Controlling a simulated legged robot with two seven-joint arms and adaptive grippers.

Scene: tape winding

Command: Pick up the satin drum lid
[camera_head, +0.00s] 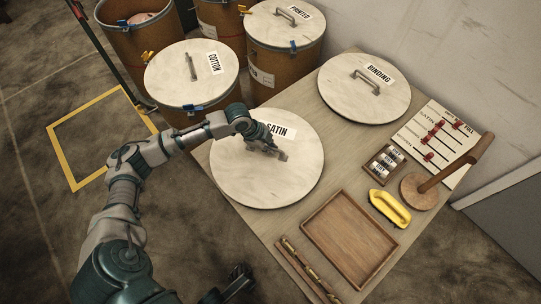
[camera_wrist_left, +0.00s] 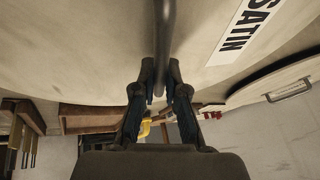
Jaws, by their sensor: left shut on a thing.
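The satin drum lid (camera_head: 240,178) is a large pale round disc with a SATIN label, at the left edge of the wooden table in the head view. It fills much of the left wrist view (camera_wrist_left: 70,45). My left gripper (camera_head: 280,153) is over the lid and shut on its bar handle (camera_wrist_left: 165,45), with the fingers (camera_wrist_left: 159,98) on either side of the bar. I cannot tell whether the lid rests on the table or is slightly raised. My right gripper (camera_head: 238,280) shows dark at the bottom edge, away from the lid; its jaws are unclear.
The binding lid (camera_head: 340,95) lies farther back on the table (camera_head: 300,103). Lidded drums, cotton (camera_head: 180,80) and printed (camera_head: 268,25), stand behind.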

